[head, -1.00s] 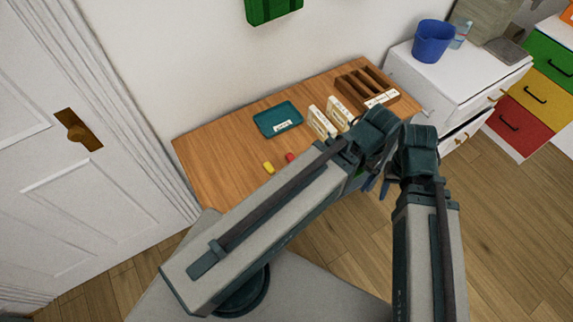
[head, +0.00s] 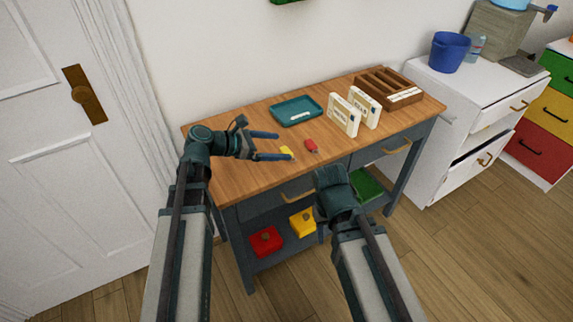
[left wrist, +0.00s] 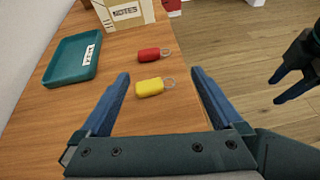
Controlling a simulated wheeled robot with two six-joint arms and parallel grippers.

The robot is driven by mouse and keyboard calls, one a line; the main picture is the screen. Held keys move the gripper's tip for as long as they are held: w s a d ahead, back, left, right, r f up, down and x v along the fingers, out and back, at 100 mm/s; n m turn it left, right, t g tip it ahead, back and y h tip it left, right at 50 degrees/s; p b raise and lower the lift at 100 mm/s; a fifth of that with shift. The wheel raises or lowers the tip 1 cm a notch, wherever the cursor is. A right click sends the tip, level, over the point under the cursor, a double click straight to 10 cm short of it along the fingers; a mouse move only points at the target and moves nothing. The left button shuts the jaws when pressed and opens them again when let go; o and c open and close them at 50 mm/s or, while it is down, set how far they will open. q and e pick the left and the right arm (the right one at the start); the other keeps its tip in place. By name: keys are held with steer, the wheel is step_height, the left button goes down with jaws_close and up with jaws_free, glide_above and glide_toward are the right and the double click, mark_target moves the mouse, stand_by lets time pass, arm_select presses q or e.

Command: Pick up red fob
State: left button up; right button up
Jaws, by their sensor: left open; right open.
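The red fob (head: 311,146) lies on the wooden tabletop, to the right of a yellow fob (head: 287,152). In the left wrist view the red fob (left wrist: 149,54), with a metal ring, lies beyond the yellow fob (left wrist: 150,87). My left gripper (head: 278,145) is open and empty over the table, its fingers pointing toward the fobs. In the left wrist view its fingertips (left wrist: 160,73) stand either side of the yellow fob. My right gripper shows at the right edge of the left wrist view (left wrist: 290,86), open and away from the table; in the head view its fingers are mostly hidden.
A teal tray (head: 275,112) lies behind the fobs. Two cream label boxes (head: 343,116) stand to the right, near a wooden sectioned organizer (head: 367,76). Red (head: 266,242) and yellow (head: 303,222) boxes sit on the lower shelf. The left part of the tabletop is clear.

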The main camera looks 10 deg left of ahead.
arm_select(q)
steer(key=shift+a+n+t, duration=0.3)
steer(key=shift+a+n, duration=0.2)
steer(key=shift+a, duration=0.25)
steer(key=b, duration=0.3)
glide_toward(312, 145)
steer(key=x, duration=0.3)
steer(key=shift+s, duration=0.15)
steer(key=shift+d, duration=0.25)
arm_select(e)
steer(key=f, duration=0.4)
steer(key=shift+s+a, duration=0.1)
steer(key=shift+a, duration=0.15)
arm_select(q)
steer(key=shift+f, duration=0.1)
steer(key=b+x, duration=0.2)
steer(key=x, duration=0.2)
steer(key=shift+w+f, duration=0.2)
steer(key=shift+w, duration=0.1)
steer(key=shift+w+d, duration=0.2)
steer(key=shift+d, duration=0.25)
steer(key=c, duration=1)
arm_select(e)
steer(key=shift+f, duration=0.95)
